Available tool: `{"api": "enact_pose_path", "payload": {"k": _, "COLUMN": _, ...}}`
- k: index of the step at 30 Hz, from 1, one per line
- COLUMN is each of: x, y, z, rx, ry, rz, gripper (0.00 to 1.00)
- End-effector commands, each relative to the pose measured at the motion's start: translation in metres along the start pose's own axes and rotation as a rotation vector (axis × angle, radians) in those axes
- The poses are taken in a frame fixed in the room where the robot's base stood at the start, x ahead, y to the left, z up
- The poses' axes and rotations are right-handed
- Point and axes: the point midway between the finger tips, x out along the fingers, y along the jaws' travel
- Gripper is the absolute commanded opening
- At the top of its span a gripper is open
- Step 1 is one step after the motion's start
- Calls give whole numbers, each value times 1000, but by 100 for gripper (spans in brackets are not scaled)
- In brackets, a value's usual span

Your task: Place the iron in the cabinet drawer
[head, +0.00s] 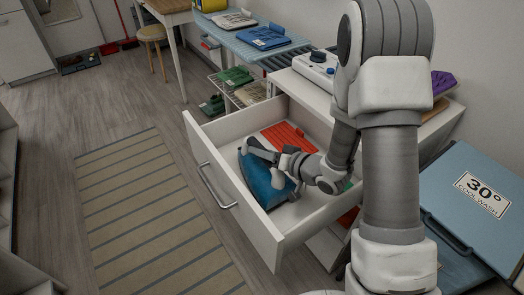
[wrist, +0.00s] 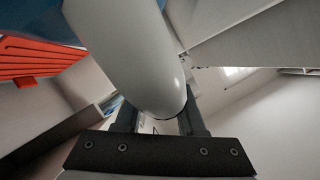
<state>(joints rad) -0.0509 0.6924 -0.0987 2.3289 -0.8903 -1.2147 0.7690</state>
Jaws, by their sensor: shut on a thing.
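The blue iron (head: 262,182) is inside the open cabinet drawer (head: 228,193), close to the drawer's front panel. It appears tilted; whether it touches the drawer floor I cannot tell. My gripper (head: 272,160) reaches over the drawer's right side and is shut on the iron. In the wrist view, the iron's pale grey handle (wrist: 135,60) runs between the fingers of my gripper (wrist: 158,120). My gripper and wrist hide part of the iron in the head view.
A white and blue device (head: 317,66) stands on the cabinet top. A blue bin (head: 475,195) marked 30° stands at the right. A striped rug (head: 140,205) lies on open floor at the left.

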Motion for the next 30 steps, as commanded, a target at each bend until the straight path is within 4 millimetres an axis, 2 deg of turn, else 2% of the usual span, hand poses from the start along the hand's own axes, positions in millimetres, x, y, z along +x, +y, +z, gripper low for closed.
{"api": "enact_pose_path", "payload": {"k": 6, "x": 1, "y": 0, "z": -1, "rx": -3, "ry": 7, "rz": -4, "gripper": 0}}
{"api": "enact_pose_path", "payload": {"k": 7, "x": 1, "y": 2, "z": 2, "rx": 0, "ry": 0, "rz": 0, "gripper": 44}}
{"api": "enact_pose_path", "payload": {"k": 11, "x": 1, "y": 2, "z": 2, "rx": 0, "ry": 0, "rz": 0, "gripper": 67}}
{"api": "enact_pose_path", "payload": {"k": 20, "x": 1, "y": 1, "z": 2, "rx": 0, "ry": 0, "rz": 0, "gripper": 68}}
{"api": "enact_pose_path", "payload": {"k": 26, "x": -4, "y": -7, "z": -10, "rx": -2, "ry": 0, "rz": 0, "gripper": 68}}
{"api": "enact_pose_path", "payload": {"k": 30, "x": -34, "y": -5, "z": -10, "rx": 4, "ry": 2, "rz": 6, "gripper": 68}}
